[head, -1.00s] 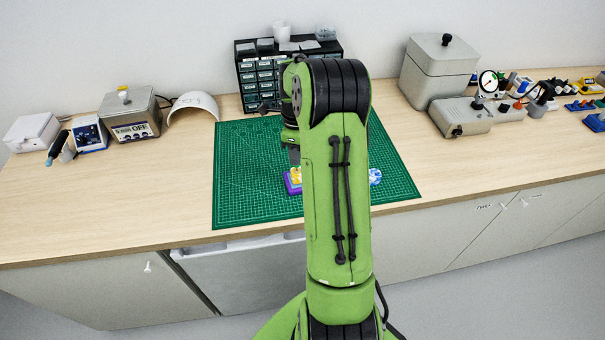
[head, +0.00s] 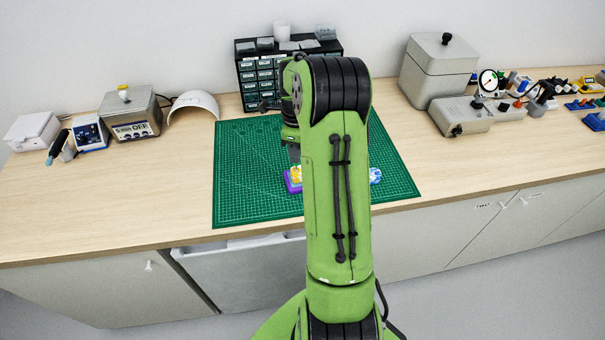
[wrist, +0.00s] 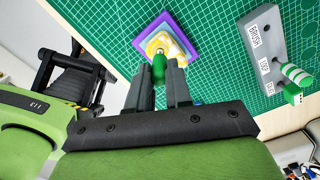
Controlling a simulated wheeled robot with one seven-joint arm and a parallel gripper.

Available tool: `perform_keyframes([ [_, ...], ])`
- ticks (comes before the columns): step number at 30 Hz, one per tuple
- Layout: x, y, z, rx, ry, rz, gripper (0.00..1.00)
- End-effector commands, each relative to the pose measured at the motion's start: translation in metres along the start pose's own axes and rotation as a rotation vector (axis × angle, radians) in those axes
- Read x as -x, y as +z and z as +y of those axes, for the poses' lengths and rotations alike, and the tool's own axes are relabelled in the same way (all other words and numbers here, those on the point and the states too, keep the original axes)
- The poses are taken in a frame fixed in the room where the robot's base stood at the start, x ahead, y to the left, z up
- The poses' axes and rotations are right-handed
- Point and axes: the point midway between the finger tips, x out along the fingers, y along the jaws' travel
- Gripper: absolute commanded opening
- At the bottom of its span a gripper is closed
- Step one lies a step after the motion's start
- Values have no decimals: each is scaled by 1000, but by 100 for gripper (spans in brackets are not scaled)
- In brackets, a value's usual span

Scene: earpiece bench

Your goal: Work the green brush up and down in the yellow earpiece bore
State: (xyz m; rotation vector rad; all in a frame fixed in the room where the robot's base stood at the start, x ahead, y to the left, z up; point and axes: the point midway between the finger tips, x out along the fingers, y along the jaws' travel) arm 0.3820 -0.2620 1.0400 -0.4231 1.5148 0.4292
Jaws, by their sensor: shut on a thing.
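My gripper (wrist: 160,78) is shut on the green brush (wrist: 158,68), which shows between the two dark fingers in the wrist view. The brush points at the yellow earpiece (wrist: 169,42), which sits on a purple and light blue base (wrist: 150,28). The brush tip is hidden, so I cannot tell how deep it is in the bore. In the head view the yellow earpiece (head: 297,172) and the purple base (head: 289,184) show just left of my arm, which hides most of the gripper.
A grey holder (wrist: 262,38) labelled BRUSH and LOOP, with a green-and-white-handled tool (wrist: 296,75), stands to the right in the wrist view. The green cutting mat (head: 245,180) is clear on its left. A drawer cabinet (head: 262,75) stands behind. A blue and white item (head: 375,176) shows right of my arm.

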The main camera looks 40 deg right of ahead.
Motion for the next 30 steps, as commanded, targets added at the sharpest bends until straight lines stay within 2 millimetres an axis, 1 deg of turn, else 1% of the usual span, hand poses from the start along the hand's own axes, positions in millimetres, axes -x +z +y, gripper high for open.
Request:
perform_keyframes([
  [4, -6, 0, 0, 0, 0, 0, 0],
  [12, -3, 0, 0, 0, 0, 0, 0],
  [22, 8, 0, 0, 0, 0, 0, 0],
  [30, 8, 0, 0, 0, 0, 0, 0],
])
